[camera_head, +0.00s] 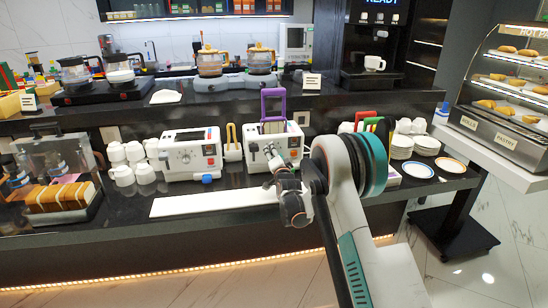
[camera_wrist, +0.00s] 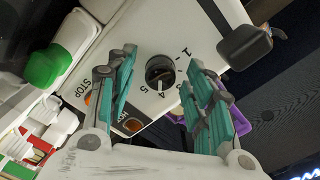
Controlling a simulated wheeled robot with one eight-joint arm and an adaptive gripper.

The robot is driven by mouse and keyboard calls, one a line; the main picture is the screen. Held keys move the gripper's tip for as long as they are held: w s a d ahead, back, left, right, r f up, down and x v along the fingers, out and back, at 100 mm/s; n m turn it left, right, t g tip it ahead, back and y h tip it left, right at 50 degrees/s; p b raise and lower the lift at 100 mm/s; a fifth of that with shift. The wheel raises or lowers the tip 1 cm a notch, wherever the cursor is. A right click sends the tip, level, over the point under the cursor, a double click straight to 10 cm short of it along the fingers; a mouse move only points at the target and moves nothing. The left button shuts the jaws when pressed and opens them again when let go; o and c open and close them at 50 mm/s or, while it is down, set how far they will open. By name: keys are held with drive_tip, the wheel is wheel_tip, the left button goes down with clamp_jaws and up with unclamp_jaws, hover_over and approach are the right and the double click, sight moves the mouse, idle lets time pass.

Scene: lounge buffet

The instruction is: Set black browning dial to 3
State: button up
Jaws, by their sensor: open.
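The black browning dial (camera_wrist: 159,70) is round and sits on the white front of the toaster (camera_wrist: 135,30). In the wrist view the numbers 1, 4 and 5 show around it; those between are partly hidden by the right finger. My gripper (camera_wrist: 162,62) is open, with one teal finger on each side of the dial and gaps visible. In the head view the toaster (camera_head: 253,153) is the right one of two, with a purple piece (camera_head: 273,104) on top, and my gripper (camera_head: 273,157) is at its front.
In the wrist view a black lever (camera_wrist: 245,46) and an orange STOP button (camera_wrist: 88,97) lie near the dial. In the head view another white toaster (camera_head: 190,158) and cups (camera_head: 125,160) stand to the left. Plates (camera_head: 417,170) lie right. A white board (camera_head: 195,205) lies in front.

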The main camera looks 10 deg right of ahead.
drive_tip(key=c, duration=1.1)
drive_tip(key=shift+n, duration=4.4)
